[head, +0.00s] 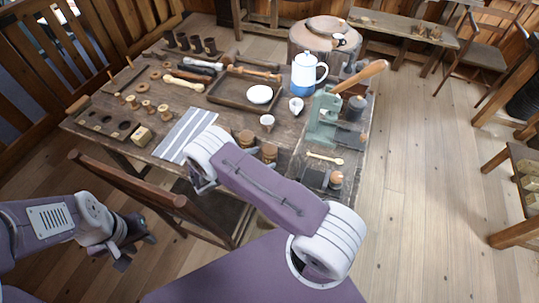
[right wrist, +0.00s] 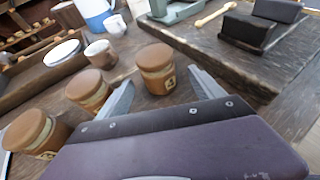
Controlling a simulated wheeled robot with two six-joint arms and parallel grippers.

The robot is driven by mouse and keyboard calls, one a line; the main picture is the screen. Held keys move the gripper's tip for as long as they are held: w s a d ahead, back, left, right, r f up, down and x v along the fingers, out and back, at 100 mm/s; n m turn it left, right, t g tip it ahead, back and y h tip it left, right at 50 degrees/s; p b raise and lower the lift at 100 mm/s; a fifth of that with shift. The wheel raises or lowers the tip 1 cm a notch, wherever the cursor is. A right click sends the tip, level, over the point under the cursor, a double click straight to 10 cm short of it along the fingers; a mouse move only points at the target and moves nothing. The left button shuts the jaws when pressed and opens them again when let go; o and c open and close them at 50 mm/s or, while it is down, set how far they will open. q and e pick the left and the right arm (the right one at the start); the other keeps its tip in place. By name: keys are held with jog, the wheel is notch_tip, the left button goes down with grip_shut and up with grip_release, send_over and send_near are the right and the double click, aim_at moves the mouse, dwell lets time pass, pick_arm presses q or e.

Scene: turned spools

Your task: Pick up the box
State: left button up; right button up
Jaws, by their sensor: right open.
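Several round, lidded wooden boxes with a pale band and a small label stand on the table. In the right wrist view one box (right wrist: 157,70) stands upright between the fingers of my right gripper (right wrist: 160,78), which is open. A second box (right wrist: 88,90) stands just left of the fingers and a third (right wrist: 36,133) stands further left.
A white and blue pot (head: 306,74), small cups (head: 267,121) and a tray with a white plate (head: 259,95) stand further back. A green lever press (head: 322,120) and a dark block (head: 315,178) are to the right. A chair (head: 150,195) stands at the table's near side.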

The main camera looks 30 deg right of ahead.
jog(key=p+x, duration=0.1)
jog(key=x, duration=0.4)
jog(key=shift+w+d+r, duration=0.1)
jog(key=shift+w, duration=0.05)
jog(key=c, duration=1.5)
jog(key=shift+r, duration=0.15)
